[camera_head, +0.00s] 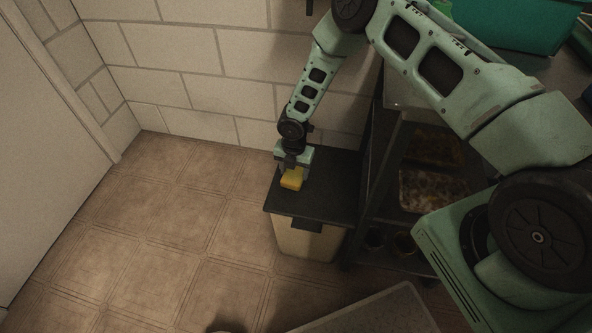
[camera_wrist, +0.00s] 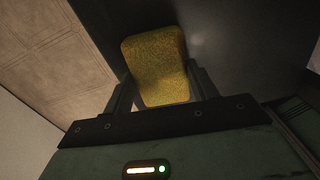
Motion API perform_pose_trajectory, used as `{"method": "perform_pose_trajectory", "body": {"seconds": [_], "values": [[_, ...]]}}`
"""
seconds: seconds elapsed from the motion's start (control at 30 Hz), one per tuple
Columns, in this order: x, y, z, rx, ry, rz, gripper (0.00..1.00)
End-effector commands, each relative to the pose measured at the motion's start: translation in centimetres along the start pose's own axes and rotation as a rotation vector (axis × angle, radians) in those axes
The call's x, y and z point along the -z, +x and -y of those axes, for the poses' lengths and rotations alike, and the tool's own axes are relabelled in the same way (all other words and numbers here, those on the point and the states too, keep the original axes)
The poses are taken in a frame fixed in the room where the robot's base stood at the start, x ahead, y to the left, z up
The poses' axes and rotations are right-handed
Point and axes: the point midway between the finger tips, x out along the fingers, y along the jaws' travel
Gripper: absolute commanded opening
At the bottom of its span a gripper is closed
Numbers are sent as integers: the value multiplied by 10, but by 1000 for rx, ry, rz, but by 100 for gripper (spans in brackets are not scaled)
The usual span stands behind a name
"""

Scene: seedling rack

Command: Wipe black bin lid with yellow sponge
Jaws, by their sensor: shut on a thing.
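The yellow sponge (camera_head: 292,179) is held at the end of my gripper (camera_head: 292,172), over the left part of the black bin lid (camera_head: 330,190). In the wrist view the sponge (camera_wrist: 156,65) sits between the two fingers of my gripper (camera_wrist: 157,88), which is shut on it. The dark lid (camera_wrist: 240,50) lies behind the sponge there. The lid is flat on a pale bin (camera_head: 305,240) on the floor. I cannot tell whether the sponge touches the lid or is just above it.
A dark shelf rack (camera_head: 368,185) with trays of plants (camera_head: 430,188) stands right beside the bin. A white block wall (camera_head: 215,60) is behind. The tiled floor (camera_head: 165,220) to the left is clear. A teal tub (camera_head: 515,25) is at the upper right.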

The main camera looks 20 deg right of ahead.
Motion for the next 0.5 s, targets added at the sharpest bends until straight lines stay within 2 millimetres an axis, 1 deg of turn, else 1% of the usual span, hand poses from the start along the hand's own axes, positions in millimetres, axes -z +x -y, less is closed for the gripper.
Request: {"method": "perform_pose_trajectory", "body": {"seconds": [0.03, 0.17, 0.5], "values": [[4, 1, -4, -9, -3, -5, 40], [4, -7, -3, -8, -3, -5, 40], [2, -40, -1, -3, -2, -3, 40]]}}
